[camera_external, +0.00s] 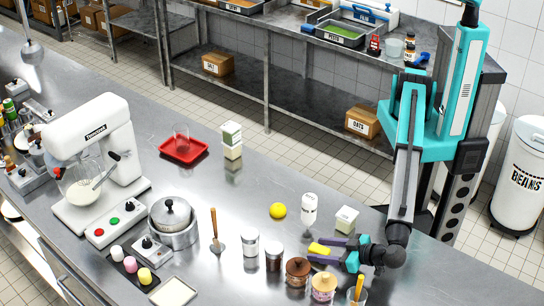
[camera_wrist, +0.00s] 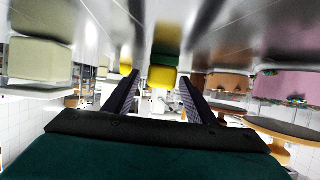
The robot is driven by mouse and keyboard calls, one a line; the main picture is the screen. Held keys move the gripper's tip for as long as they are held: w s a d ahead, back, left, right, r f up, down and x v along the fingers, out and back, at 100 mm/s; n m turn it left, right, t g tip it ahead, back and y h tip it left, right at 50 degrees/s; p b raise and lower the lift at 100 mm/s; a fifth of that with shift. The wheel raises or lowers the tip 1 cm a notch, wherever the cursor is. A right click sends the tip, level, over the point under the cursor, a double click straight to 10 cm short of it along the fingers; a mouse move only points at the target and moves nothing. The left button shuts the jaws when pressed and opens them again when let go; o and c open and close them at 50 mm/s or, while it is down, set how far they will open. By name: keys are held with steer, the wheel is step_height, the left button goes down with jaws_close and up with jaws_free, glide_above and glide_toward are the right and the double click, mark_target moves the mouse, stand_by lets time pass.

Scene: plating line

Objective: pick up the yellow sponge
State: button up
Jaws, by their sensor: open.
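The yellow sponge (camera_external: 319,249) lies on the steel counter, at the tips of my gripper's fingers. In the wrist view the sponge (camera_wrist: 163,77) is a yellow block with a green layer, lined up with the gap between the fingers. A yellow reflection shows in the counter beside it. My gripper (camera_external: 314,248) is low over the counter, pointing left, and open. In the wrist view the gripper (camera_wrist: 160,76) shows a finger on each side of the sponge, with a visible gap at both sides. I cannot tell how far the sponge sits between the tips.
A pale box (camera_external: 346,219) and a white bottle (camera_external: 309,209) stand behind the gripper. Lidded jars (camera_external: 298,271) stand close in front of it. A yellow ball (camera_external: 278,211) lies farther left. A stand mixer (camera_external: 95,150) and red tray (camera_external: 184,150) are at left.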

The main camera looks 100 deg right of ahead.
steer(key=shift+w+d+f, duration=0.2)
steer(key=shift+w+d, duration=0.1)
steer(key=shift+w, duration=0.05)
stand_by(0.3)
steer(key=c, duration=1.1)
steer(key=shift+r, duration=0.15)
